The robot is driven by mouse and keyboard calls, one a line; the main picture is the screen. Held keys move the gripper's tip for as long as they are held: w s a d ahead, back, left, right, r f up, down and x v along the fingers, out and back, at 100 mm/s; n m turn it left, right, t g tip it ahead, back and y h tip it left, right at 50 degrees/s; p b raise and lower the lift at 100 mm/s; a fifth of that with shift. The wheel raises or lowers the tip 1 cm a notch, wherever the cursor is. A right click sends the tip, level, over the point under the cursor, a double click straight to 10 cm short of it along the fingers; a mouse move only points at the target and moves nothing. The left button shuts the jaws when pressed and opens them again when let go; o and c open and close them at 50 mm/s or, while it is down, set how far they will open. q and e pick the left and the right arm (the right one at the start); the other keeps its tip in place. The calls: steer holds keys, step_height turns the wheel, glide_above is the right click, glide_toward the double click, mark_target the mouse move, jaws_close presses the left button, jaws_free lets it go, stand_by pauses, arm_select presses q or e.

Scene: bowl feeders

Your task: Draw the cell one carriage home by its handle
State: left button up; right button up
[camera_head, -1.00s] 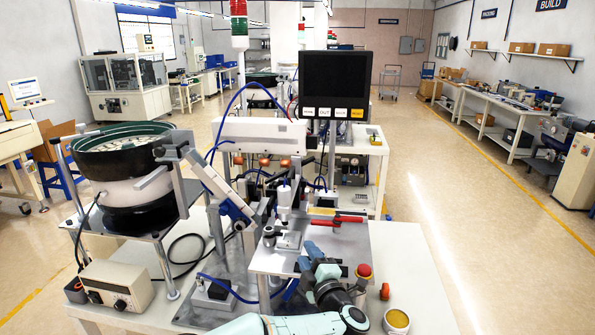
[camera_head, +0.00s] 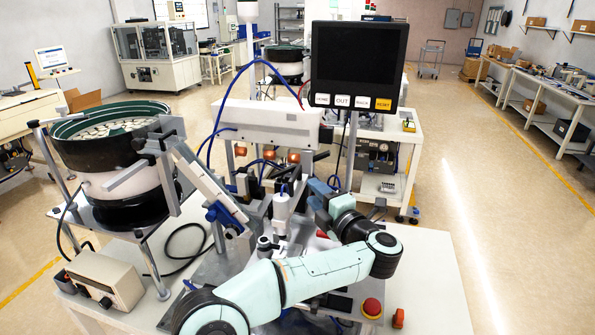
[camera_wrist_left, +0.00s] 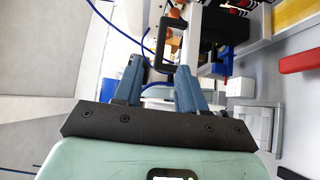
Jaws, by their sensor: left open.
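My left gripper (camera_head: 314,190) reaches over the cell one fixture from the right, with its forearm across the front of the bench. In the left wrist view its two blue-grey fingers (camera_wrist_left: 160,70) are spread apart. A black, squared loop handle (camera_wrist_left: 163,48) shows just beyond the fingertips, roughly in line with the gap; I cannot tell whether they touch. The carriage itself is mostly hidden by my arm and the fixture in the head view. A white upright cylinder (camera_head: 283,212) stands on the fixture left of the gripper. My right gripper is not in view.
A bowl feeder (camera_head: 105,150) and inclined track stand left of the fixture. A black screen panel (camera_head: 355,65) rises behind the gripper. A red stop button (camera_head: 371,308) sits at the front right. A red tool (camera_wrist_left: 302,60) lies right in the wrist view.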

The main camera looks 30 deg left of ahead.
mark_target(297, 175)
arm_select(q)
steer(key=p+x, duration=0.2)
steer(key=x, duration=0.7)
steer(key=shift+w+a+r+p, duration=0.1)
steer(key=shift+w+a+p, duration=0.2)
steer(key=shift+w+a, duration=0.25)
steer(key=shift+a, duration=0.1)
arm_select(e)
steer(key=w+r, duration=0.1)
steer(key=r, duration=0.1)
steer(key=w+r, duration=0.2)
arm_select(q)
steer(key=shift+s, duration=0.1)
jaws_close()
